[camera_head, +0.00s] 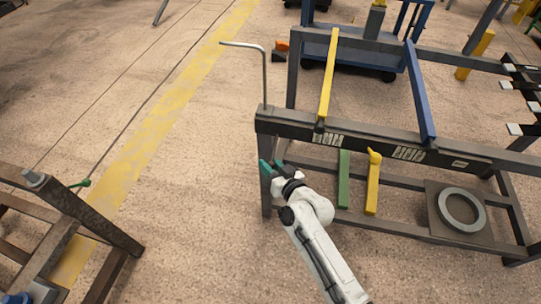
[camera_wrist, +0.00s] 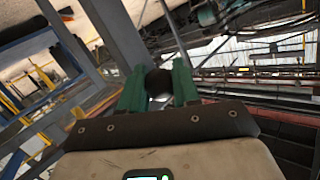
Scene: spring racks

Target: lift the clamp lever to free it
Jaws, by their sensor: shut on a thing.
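My gripper (camera_head: 272,161) is at the left end of the dark rack in the head view, close to its front upright. Its two green fingers also show in the wrist view (camera_wrist: 159,76). They are shut on a dark round knob (camera_wrist: 158,86), which looks like the end of the clamp lever. The rest of the lever is hidden by the fingers and the gripper body. In the head view the knob is too small and covered to make out, so I cannot tell the lever's angle.
The rack (camera_head: 352,139) carries a yellow bar (camera_head: 328,75) and a blue bar (camera_head: 419,92). A thin bent rod (camera_head: 264,75) rises at its left end. A grey ring (camera_head: 461,210) lies on its lower shelf. Another dark frame (camera_head: 90,222) stands left, with open floor between.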

